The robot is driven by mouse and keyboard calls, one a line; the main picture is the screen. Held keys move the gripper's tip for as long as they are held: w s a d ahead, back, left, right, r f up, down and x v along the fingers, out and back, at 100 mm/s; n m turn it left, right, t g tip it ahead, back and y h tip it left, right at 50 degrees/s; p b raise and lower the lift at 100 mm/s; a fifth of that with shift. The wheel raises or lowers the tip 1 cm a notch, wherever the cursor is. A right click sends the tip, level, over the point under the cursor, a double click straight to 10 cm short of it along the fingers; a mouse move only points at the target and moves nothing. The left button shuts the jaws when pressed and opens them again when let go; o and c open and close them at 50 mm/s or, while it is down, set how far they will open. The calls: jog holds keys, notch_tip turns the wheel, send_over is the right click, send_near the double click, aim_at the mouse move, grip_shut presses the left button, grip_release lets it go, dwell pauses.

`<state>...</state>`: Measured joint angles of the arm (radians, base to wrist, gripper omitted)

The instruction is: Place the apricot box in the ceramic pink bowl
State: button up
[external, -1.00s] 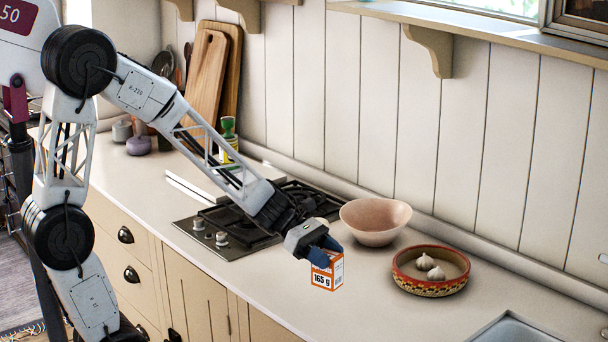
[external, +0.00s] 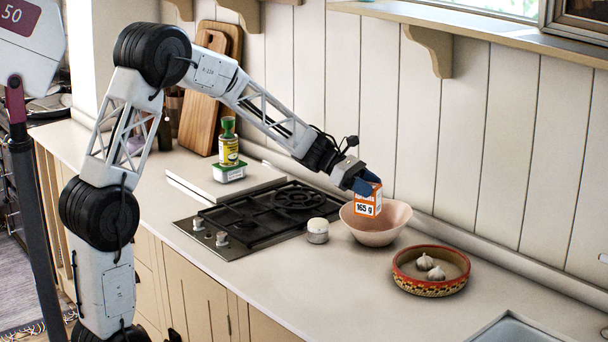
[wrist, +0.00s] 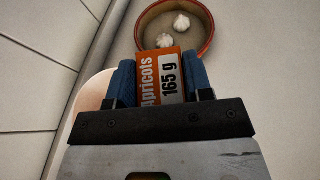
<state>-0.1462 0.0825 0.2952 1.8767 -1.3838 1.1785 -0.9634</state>
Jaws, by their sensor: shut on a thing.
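The apricot box (external: 368,200), orange and white and marked 165 g, is held by my gripper (external: 364,184), which is shut on it. In the external view the box overlaps the ceramic pink bowl (external: 392,222); it appears to be at or above the bowl's opening, its exact height unclear. In the wrist view the box (wrist: 163,78) sits between the two blue fingers (wrist: 160,85), its "Apricots" label readable. Part of the pink bowl (wrist: 88,108) shows at the left, mostly hidden by my gripper.
A red patterned bowl (external: 431,283) with garlic (external: 425,262) stands right of the pink bowl. The wall is close behind. The front counter is clear.

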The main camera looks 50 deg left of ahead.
jog(key=w+a, duration=0.6)
jog(key=w, duration=0.1)
jog(key=shift+w+a+r, duration=0.15)
jog(key=shift+w+r, duration=0.1)
jog(key=shift+r, duration=0.15)
notch_tip(320, 180, down, 6)
jog(key=shift+f+n+t, duration=0.15)
jog(key=shift+n+t, duration=0.15)
jog(key=shift+t, duration=0.1)
jog(key=shift+f, duration=1.85)
jog(key=shift+f, duration=0.6)
jog(key=o, duration=1)
jog(key=shift+r, duration=0.15)
